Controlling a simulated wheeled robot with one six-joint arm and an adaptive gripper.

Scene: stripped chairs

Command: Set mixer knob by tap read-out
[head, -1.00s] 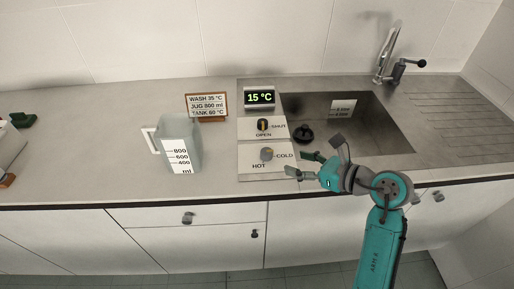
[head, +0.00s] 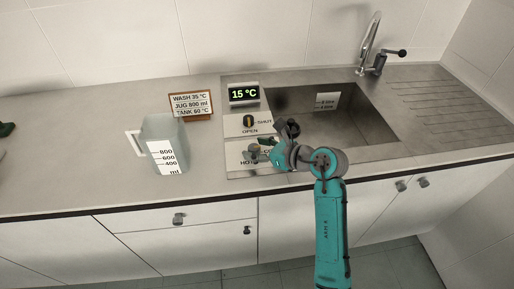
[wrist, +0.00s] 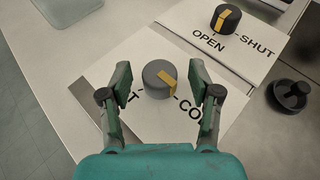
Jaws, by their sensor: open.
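The mixer knob (wrist: 155,82) is a grey cylinder with a yellow mark on a white plate (wrist: 110,58). In the wrist view its mark points to the lower right, towards the COLD lettering. My gripper (wrist: 160,80) is open, with one finger on each side of the knob; contact cannot be told. In the head view my gripper (head: 264,148) hides the knob and part of its labels. The tap read-out (head: 244,93) shows 15 °C. The OPEN/SHUT knob (wrist: 227,18) has its yellow mark towards OPEN.
A card (head: 191,104) reads WASH 35 °C, JUG 800 ml, TANK 60 °C. A clear jug (head: 165,143) stands left of the plates. The sink (head: 350,128) and tap (head: 371,42) are to the right. A black round item (wrist: 290,95) lies near the OPEN/SHUT plate.

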